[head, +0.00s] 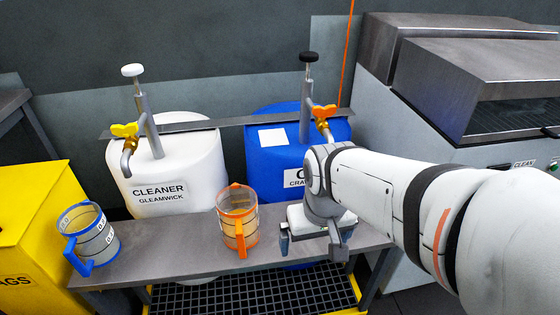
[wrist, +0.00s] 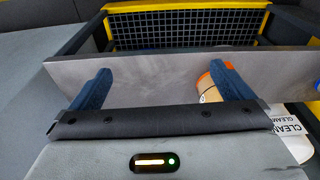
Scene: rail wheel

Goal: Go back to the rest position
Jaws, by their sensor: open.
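My gripper (head: 312,246) is open and empty over the right part of the grey bench (head: 185,258), in front of the blue drum (head: 262,160). Its two blue fingers (wrist: 162,80) stand wide apart in the wrist view with bare bench between them. The orange-rimmed clear jug (head: 238,214) stands upright on the bench just left of my gripper. Part of it shows behind the right finger in the wrist view (wrist: 208,90); the rest is hidden. I cannot tell from these views how high the fingers are above the bench.
A blue-handled jug (head: 92,238) stands at the bench's left end beside a yellow bin (head: 30,215). The white cleaner drum (head: 172,170) and its yellow tap (head: 125,130) are behind. The blue drum's orange tap (head: 323,112) is close to my arm. A grey machine (head: 480,85) stands right.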

